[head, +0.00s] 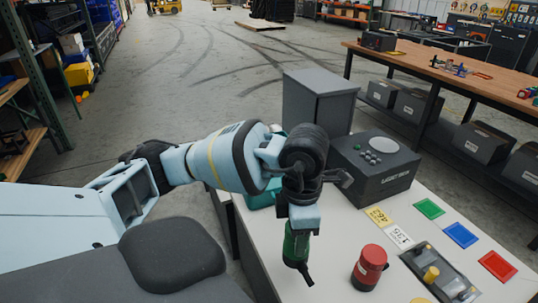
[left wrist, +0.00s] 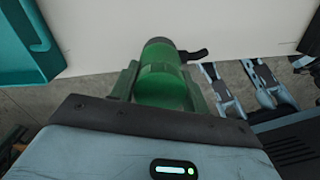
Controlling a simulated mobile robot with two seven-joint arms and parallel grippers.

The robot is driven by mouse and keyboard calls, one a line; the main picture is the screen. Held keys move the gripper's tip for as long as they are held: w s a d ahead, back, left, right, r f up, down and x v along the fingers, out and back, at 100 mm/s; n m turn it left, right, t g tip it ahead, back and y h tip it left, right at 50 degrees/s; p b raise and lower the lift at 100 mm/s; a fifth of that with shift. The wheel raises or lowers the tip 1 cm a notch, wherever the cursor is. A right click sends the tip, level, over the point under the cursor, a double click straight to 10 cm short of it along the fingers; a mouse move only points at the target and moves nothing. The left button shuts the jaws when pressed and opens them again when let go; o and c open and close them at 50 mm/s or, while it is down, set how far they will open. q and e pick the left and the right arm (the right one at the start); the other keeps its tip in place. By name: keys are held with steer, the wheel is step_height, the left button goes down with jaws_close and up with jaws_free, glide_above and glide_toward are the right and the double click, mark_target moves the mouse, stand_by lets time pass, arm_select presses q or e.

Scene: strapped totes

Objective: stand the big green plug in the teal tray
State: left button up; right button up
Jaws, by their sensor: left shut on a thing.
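The big green plug (head: 293,246) hangs below my left gripper (head: 303,222), in front of the white table top. My left gripper is shut on it. In the left wrist view the plug (left wrist: 162,88) shows between the fingers, with a dark bent piece at its far end. The teal tray (head: 262,196) is mostly hidden behind my left arm in the head view. A corner of the tray (left wrist: 38,38) shows at the upper left of the left wrist view, apart from the plug.
A red plug (head: 369,267) stands on the table (head: 330,240). A dark box with buttons (head: 375,170) is at the back.

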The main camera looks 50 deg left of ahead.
arm_select(q)
steer(key=m, duration=0.2)
steer(key=d+m, duration=0.1)
steer(key=m, duration=0.4)
steer(key=shift+w+d+r, duration=0.15)
steer(key=shift+w+r, duration=0.1)
steer(key=shift+w, duration=0.05)
steer(key=m, duration=0.4)
steer(key=d+m, duration=0.1)
steer(key=m, duration=0.1)
steer(key=shift+w+d+r+m, duration=0.1)
steer(key=shift+w+r+m, duration=0.1)
steer(key=shift+w+m, duration=0.1)
steer(key=d+m, duration=0.1)
steer(key=m, duration=0.9)
steer(key=d+r+m, duration=0.1)
steer(key=m, duration=0.3)
steer(key=shift+w+d+m, duration=0.3)
steer(key=shift+w+m, duration=0.1)
